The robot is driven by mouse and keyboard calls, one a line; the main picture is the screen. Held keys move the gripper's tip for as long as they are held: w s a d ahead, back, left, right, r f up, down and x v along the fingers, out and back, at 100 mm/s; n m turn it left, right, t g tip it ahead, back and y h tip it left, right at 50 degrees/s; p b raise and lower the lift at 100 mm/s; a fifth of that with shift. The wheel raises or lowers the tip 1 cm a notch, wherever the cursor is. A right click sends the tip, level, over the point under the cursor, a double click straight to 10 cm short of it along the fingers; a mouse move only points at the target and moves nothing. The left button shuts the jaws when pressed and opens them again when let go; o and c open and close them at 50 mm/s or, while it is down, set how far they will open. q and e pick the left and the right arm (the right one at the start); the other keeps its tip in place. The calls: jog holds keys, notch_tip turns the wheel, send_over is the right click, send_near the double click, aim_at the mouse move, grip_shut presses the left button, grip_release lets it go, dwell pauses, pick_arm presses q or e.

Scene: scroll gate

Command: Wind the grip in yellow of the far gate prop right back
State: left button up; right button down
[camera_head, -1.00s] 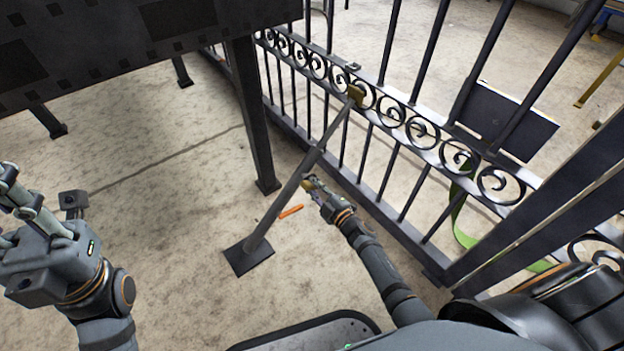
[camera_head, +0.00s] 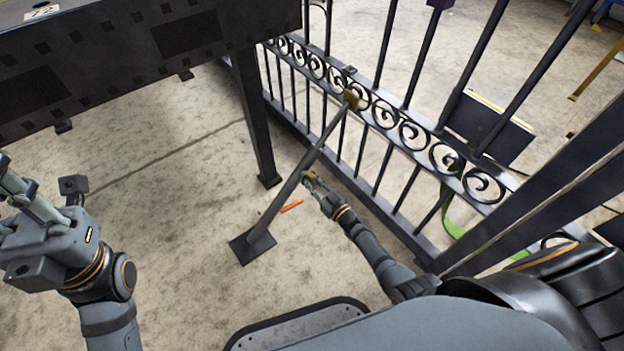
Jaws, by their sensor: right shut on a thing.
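The gate prop (camera_head: 285,194) is a grey slanted pole. My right gripper (camera_head: 310,181) is beside the pole's middle, shut on the small yellow grip (camera_head: 308,187), which is mostly hidden by the fingers. My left gripper (camera_head: 12,195) is at the left edge, away from the prop and partly cut off. I cannot tell how far its fingers are apart.
A dark table-like frame (camera_head: 150,55) overhangs the upper left, with a leg (camera_head: 257,130) left of the prop. A small orange bar (camera_head: 292,205) shows right of the pole. A dark panel (camera_head: 488,126) and a green strap (camera_head: 452,225) are at the gate's right. Floor at left is clear.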

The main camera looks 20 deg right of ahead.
jog(key=shift+m, duration=0.7)
jog(key=c, duration=1.2)
grip_release()
jog(key=v, duration=1.2)
